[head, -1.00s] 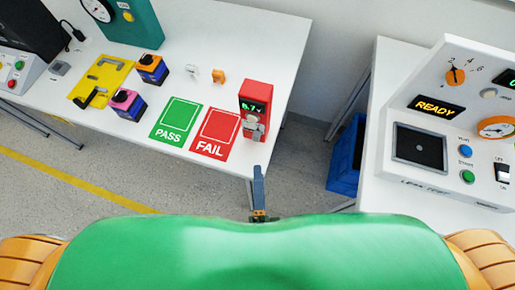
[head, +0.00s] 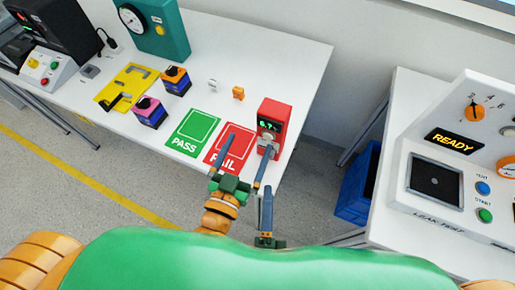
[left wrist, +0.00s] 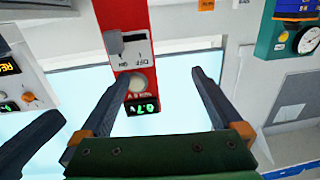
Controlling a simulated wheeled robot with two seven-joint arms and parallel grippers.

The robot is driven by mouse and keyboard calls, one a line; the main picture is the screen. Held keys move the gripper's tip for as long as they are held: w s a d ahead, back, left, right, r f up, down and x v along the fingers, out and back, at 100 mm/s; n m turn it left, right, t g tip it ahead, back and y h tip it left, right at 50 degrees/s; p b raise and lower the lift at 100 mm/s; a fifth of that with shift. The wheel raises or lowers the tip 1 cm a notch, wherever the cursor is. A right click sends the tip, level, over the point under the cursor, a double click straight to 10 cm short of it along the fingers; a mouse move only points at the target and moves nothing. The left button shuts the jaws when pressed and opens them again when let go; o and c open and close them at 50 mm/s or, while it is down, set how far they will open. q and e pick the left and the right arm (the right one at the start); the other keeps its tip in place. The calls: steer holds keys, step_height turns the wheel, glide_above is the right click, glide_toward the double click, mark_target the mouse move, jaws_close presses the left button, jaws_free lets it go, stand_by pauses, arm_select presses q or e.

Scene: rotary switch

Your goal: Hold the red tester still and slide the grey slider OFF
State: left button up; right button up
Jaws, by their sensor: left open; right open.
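The red tester (head: 273,112) stands on the white table's right end, with its green display lit. In the left wrist view the tester (left wrist: 133,17) appears upside down, with a round knob, OFF and ON lettering and the grey slider (left wrist: 113,42). My right gripper (head: 266,192) is below and nearer to me, seen edge-on, open and empty. One dark finger of it shows in the left wrist view.
The red FAIL mat (head: 238,160) and green PASS mat (head: 193,133) lie left of the tester. Small testers and a yellow fixture (head: 125,87) stand farther left. A blue crate (head: 356,190) is on the floor at right, beside the READY machine's table.

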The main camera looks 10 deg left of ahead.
mark_target(268, 134)
arm_select(q)
steer(key=d, duration=0.1)
steer(key=d+r+h, duration=0.1)
steer(key=d, duration=0.1)
steer(key=shift+s+d+r+m+h, duration=0.1)
steer(key=shift+s+r+m+h, duration=0.2)
steer(key=shift+s+m, duration=0.1)
steer(key=x, duration=0.7)
steer(key=shift+f, duration=0.15)
steer(key=shift+s, duration=0.1)
jaws_close()
steer(key=shift+p, duration=0.35)
